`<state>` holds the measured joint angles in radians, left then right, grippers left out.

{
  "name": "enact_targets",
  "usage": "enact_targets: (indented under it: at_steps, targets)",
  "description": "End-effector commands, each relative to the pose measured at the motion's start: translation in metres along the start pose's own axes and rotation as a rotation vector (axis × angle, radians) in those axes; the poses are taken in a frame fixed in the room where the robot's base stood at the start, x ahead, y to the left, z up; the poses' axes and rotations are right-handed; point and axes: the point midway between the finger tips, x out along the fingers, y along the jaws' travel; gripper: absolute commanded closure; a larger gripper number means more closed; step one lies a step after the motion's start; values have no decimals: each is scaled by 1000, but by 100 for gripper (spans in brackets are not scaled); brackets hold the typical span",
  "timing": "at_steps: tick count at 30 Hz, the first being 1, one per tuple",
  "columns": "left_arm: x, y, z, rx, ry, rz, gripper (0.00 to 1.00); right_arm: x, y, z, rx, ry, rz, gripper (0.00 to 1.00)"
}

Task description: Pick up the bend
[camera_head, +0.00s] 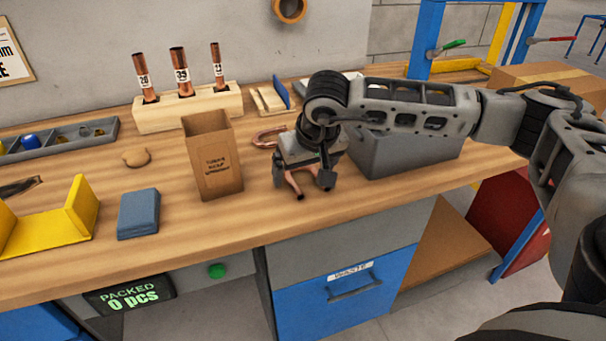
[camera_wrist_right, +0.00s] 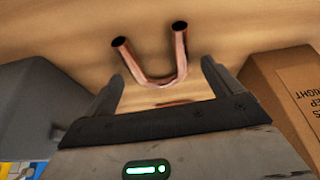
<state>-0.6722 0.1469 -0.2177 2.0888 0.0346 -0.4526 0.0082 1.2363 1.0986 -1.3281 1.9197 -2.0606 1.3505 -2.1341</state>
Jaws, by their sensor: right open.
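The bend is a U-shaped copper tube (camera_wrist_right: 181,62) on the wooden bench. In the right wrist view its two open ends point away from the gripper and its curve lies nearest the palm. In the head view its legs (camera_head: 293,185) show below my right gripper (camera_head: 303,180), and the rest is hidden. My right gripper (camera_wrist_right: 162,85) is open, pointing down, with a finger on either side of the bend. I cannot tell how high the fingertips are above the bench. My left gripper is not in view.
Another copper bend (camera_head: 262,138) lies behind the gripper. A cardboard box (camera_head: 214,160) stands to the left and a grey bin (camera_head: 405,153) to the right, both close. A wooden block (camera_head: 190,108) holds three copper tubes. The bench front is clear near the gripper.

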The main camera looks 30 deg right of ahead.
Motion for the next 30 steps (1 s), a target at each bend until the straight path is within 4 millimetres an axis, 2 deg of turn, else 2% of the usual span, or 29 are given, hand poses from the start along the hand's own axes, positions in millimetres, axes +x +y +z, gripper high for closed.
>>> enact_targets:
  at_steps: [18, 23, 24, 30]
  targets:
    - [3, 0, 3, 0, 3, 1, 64, 3, 0, 2, -1, -1, 0, 9]
    - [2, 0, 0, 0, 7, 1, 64, 2, 0, 1, -1, -1, 0, 54]
    - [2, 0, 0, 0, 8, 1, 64, 2, 0, 1, -1, -1, 0, 59]
    - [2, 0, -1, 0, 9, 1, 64, 2, 0, 1, -1, 0, 0, 59]
